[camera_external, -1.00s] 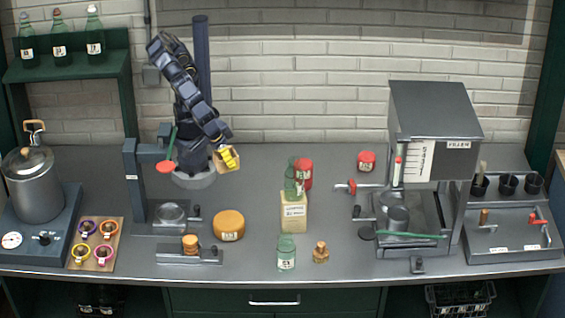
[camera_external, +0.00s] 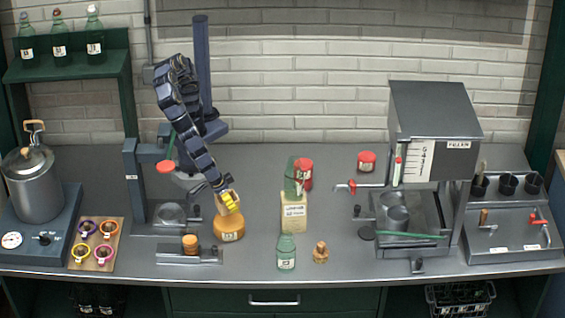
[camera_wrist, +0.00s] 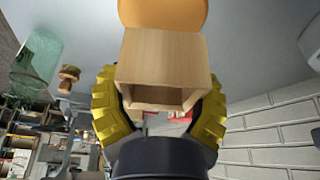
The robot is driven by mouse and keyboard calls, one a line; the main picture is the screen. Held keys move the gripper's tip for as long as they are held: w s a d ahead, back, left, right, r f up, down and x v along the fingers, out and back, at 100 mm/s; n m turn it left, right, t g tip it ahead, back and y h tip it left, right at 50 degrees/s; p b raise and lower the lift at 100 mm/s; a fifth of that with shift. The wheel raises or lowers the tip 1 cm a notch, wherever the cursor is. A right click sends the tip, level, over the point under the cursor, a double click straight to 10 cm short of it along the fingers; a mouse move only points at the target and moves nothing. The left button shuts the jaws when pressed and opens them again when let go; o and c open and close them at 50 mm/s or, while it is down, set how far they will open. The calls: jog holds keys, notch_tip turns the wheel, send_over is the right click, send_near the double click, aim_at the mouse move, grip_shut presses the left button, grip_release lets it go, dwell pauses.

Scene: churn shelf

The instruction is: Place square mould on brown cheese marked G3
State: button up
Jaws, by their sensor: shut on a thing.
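The square mould is a light wooden box, open on one side. It fills the middle of the wrist view (camera_wrist: 168,60), with the yellow fingers of my gripper (camera_wrist: 160,112) shut on its two sides. In the external view the mould (camera_external: 222,197) is mostly hidden by my gripper (camera_external: 230,203). The orange-brown round cheese (camera_external: 229,230) lies on the bench with a label on its front, too small to read surely. My gripper and the mould are right over the cheese's back edge; I cannot tell whether they touch. The cheese (camera_wrist: 165,12) also shows just beyond the mould in the wrist view.
A labelled cream block (camera_external: 294,213) with a green bottle on or behind it stands to the right. A green jar (camera_external: 286,252) and a cork-topped piece (camera_external: 321,253) are in front.

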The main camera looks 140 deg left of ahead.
aim_at(234, 218)
jog(key=shift+f, duration=2.35)
jog(key=shift+f, duration=0.1)
jog(key=o, duration=1.2)
jog(key=v, duration=1.2)
jog(key=s+a+r+m+g+h, duration=0.3)
jog(key=s+a+r+m, duration=1)
jog(key=s, duration=0.3)
jog(key=shift+s+a+r+h, duration=0.2)
jog(key=shift+a+r+h, duration=0.05)
jog(key=shift+r+h, duration=0.15)
